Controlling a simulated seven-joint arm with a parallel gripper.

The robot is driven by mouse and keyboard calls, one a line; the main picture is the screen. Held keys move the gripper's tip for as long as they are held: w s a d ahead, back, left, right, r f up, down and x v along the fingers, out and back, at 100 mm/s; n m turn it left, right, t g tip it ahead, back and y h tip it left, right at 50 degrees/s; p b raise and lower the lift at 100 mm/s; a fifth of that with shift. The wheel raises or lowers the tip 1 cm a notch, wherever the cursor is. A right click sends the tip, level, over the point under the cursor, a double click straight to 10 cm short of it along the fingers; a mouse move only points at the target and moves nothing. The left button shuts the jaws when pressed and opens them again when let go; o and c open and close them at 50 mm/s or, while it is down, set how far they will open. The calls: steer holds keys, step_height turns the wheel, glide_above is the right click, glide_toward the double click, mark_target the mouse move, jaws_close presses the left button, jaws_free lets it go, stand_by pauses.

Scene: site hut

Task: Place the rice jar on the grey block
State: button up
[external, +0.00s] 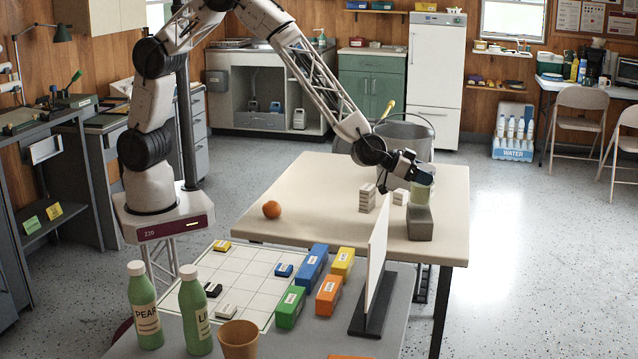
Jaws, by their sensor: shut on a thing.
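The rice jar (422,193) is a small pale greenish jar at the right part of the cream table. My gripper (420,178) is shut on its upper part from the left. The grey block (420,228) stands on the table directly below the jar. The jar's bottom is at the block's top face; I cannot tell whether it rests there or hangs just above. The gripper's fingers are small and partly hidden by the jar and wrist.
An upright white panel (376,245) on a dark base stands in front of the block. A pale stack (367,198) is left of it. An orange (272,209) lies at the table's left. A metal bucket (408,138) is behind.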

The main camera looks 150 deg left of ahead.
steer(key=shift+f, duration=1.5)
steer(key=shift+f, duration=0.15)
steer(key=o, duration=1.1)
steer(key=shift+r, duration=0.2)
steer(key=shift+s+d+r, duration=0.1)
steer(key=shift+s+d, duration=0.05)
steer(key=shift+d, duration=0.1)
steer(key=shift+v, duration=5.65)
